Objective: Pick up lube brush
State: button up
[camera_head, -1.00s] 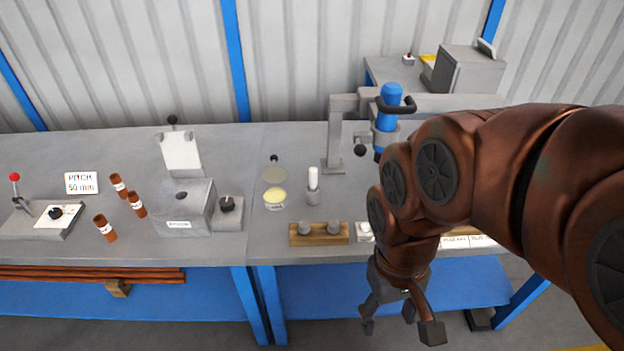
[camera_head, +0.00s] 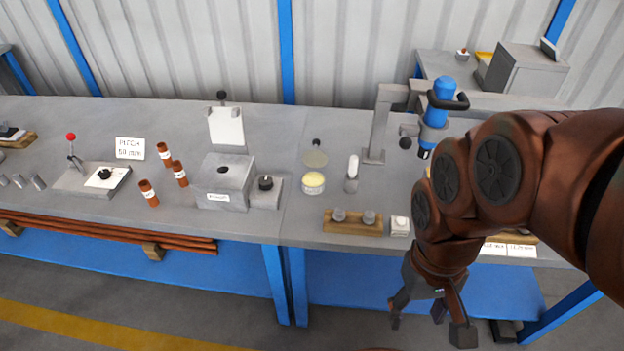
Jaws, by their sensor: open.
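A small upright item with a white rounded top in a grey holder (camera_head: 353,172) stands on the bench, right of an open round jar of yellow paste (camera_head: 313,183). It may be the lube brush, but I cannot tell for sure. A pale round disc (camera_head: 316,158) with a black knob behind it lies behind the jar. My gripper (camera_head: 430,322) hangs at lower right, in front of the bench's front edge. It points down with its fingers spread and empty, apart from the white-topped item and the jar.
A wooden block with two grey pegs (camera_head: 352,222) and a small white-topped box (camera_head: 399,227) sit near the front edge. A grey stand with a blue tool (camera_head: 440,100) rises behind my arm. Left are a grey machine (camera_head: 222,182) and several brown tubes (camera_head: 149,192).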

aim_at(354, 159)
jog(key=u, duration=0.25)
jog(key=k, duration=0.35)
jog(key=u, duration=2.75)
jog(key=i, duration=0.1)
jog(key=z, duration=1.35)
jog(key=i, duration=0.75)
jog(key=z, duration=0.75)
jog(key=i, duration=0.75)
jog(key=z, duration=0.7)
